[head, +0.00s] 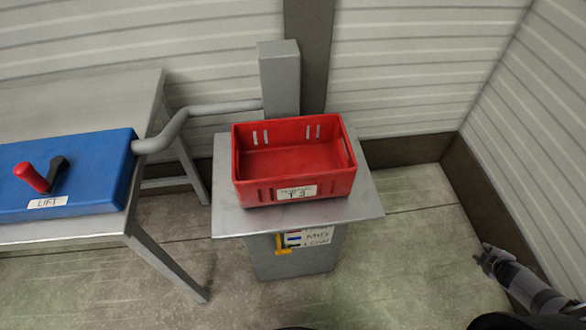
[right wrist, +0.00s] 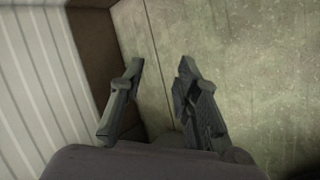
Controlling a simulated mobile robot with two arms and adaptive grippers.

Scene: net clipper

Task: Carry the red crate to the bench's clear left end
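The red crate (head: 294,192) stands upright and empty on a small grey metal stand (head: 232,222), with a white label on its near side. The bench (head: 80,90) is at the left of the head view, and its left end is cut off by the frame. My right gripper (head: 486,252) is at the lower right, low near the wall corner and well away from the crate. In the right wrist view, the right gripper (right wrist: 160,66) has its fingers apart with only floor between them. My left gripper is not in view.
A blue box (head: 95,175) marked LIFT, with a red-knobbed lever (head: 31,177), sits on the bench's near part. A grey pipe (head: 190,112) runs from it to a post (head: 279,80) behind the crate. Floor right of the stand (head: 410,240) is clear.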

